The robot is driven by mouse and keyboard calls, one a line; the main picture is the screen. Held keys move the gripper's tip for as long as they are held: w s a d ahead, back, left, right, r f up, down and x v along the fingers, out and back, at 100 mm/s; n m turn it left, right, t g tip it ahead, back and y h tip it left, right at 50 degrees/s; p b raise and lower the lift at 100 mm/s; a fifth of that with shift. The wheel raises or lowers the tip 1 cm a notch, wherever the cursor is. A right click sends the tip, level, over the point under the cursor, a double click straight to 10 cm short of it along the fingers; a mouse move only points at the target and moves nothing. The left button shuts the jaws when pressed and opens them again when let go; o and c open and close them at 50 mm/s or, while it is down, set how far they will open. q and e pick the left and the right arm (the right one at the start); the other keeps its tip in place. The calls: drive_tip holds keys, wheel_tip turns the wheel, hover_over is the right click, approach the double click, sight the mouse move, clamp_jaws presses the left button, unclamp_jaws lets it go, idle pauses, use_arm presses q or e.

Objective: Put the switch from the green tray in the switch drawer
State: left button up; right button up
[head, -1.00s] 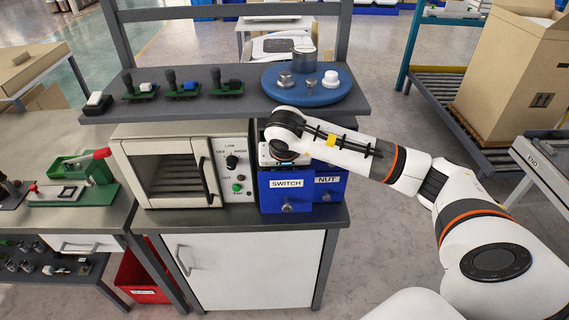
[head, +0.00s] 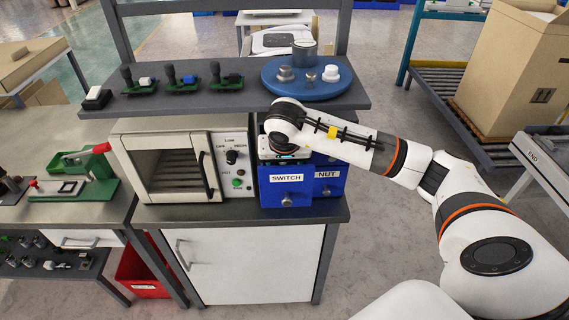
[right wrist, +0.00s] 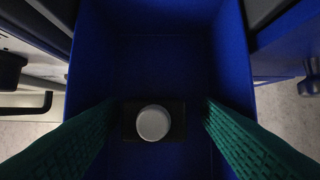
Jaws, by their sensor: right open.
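A switch (right wrist: 153,122) with a round white cap on a dark square base is inside the blue switch drawer (right wrist: 165,55). My right gripper (right wrist: 156,135) is over it and open, its green textured fingers on either side with gaps visible. In the head view the switch drawer (head: 286,193) has a SWITCH label and a front knob; my right arm covers the view into it. I cannot tell which thing is the task's green tray; small green holders (head: 182,86) stand on the upper shelf. My left gripper is not in view.
The NUT drawer (head: 328,185) is right of the switch drawer. A white oven-like box (head: 170,165) stands to their left. Above, a grey shelf (head: 225,105) carries a round blue tray (head: 300,88). A green fixture (head: 75,188) with a red handle is on the left bench.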

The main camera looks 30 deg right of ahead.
drive_tip(key=b+v, duration=0.1)
drive_tip(key=v, duration=1)
drive_tip(key=shift+r, duration=0.1)
